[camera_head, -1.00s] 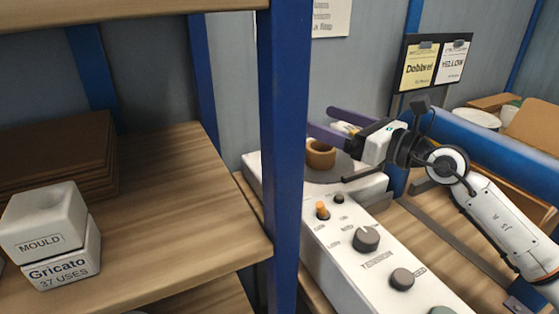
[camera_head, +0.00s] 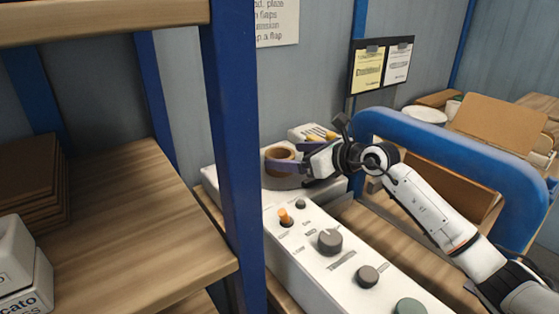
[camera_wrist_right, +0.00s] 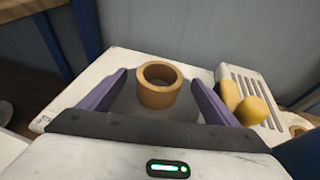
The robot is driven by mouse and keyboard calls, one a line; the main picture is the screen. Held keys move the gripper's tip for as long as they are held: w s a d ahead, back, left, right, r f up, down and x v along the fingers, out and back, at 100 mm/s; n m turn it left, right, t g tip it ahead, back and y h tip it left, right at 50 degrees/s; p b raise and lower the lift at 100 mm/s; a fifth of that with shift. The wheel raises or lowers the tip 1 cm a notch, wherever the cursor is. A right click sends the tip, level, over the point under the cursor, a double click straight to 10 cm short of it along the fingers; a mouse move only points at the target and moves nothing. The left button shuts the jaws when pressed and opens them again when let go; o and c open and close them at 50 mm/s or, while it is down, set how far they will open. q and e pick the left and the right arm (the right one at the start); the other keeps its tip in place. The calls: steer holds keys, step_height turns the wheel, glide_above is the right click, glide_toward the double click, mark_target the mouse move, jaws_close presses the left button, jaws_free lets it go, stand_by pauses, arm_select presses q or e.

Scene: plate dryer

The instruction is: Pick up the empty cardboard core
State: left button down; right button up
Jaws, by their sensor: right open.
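The empty cardboard core (camera_head: 281,153) is a short brown ring at the far end of the white machine. It also shows in the right wrist view (camera_wrist_right: 159,86), standing upright with its hollow facing up. My right gripper (camera_head: 287,163) reaches in from the right, and its purple fingers are at the core. In the right wrist view my right gripper (camera_wrist_right: 158,92) is open, with one finger on each side of the core and a gap on both sides. My left gripper is not in view.
The white machine (camera_head: 318,272) carries an orange switch and several knobs. A blue post (camera_head: 233,160) and wooden shelf (camera_head: 120,215) stand to the left. A blue rail (camera_head: 450,150) and open cardboard box (camera_head: 497,132) are at the right. A slotted white unit (camera_wrist_right: 250,88) stands near the core.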

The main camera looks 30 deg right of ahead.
mark_target(271, 154)
steer(key=x, duration=0.4)
steer(key=shift+w+f, duration=0.1)
steer(key=shift+w, duration=0.1)
steer(key=shift+c, duration=0.2)
steer(key=c, duration=1.1)
